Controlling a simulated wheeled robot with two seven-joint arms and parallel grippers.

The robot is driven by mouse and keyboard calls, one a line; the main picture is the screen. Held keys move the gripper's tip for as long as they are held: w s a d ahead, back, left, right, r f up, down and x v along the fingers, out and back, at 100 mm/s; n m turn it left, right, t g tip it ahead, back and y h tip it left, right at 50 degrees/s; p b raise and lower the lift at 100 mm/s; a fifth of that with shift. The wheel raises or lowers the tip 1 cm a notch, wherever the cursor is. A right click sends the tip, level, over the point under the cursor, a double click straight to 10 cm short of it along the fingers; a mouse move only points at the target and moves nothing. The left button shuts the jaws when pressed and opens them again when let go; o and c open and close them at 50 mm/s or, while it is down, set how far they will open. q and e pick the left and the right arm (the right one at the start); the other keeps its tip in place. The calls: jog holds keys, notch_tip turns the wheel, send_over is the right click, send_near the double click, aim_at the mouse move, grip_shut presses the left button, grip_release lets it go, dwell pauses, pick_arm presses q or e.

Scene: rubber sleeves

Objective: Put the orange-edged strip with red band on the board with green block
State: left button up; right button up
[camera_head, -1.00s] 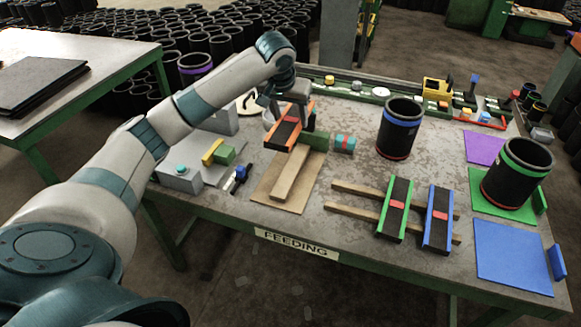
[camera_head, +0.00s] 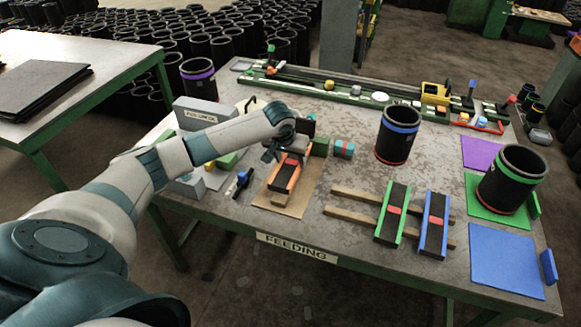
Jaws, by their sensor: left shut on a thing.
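The orange-edged strip (camera_head: 284,178) is black with a red band, which shows just below my fingers. My left gripper (camera_head: 287,154) is shut on its upper part. The strip is above the tan board (camera_head: 299,201) and covers most of the wooden bar (camera_head: 279,199) there. I cannot tell whether it touches the bar. The green block (camera_head: 320,146) stands at the board's far right corner, just right of the strip's upper end. My right gripper is not in view.
A green-edged strip (camera_head: 392,213) and a blue-edged strip (camera_head: 434,222) lie across two wooden bars to the right. A teal and red cylinder (camera_head: 344,149) lies right of the green block. A black sleeve with blue band (camera_head: 397,133) stands behind. Grey blocks (camera_head: 204,113) stand left.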

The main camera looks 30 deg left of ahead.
aim_at(290, 165)
pick_arm(q)
jog(key=shift+f, duration=0.15)
notch_tip(290, 165, down, 3)
jog(key=shift+r+p, duration=0.15)
jog(key=shift+p, duration=0.4)
jog(key=shift+f, duration=0.4)
jog(key=shift+f, duration=0.15)
jog(key=o, duration=1.1)
jog(key=shift+c, duration=0.2)
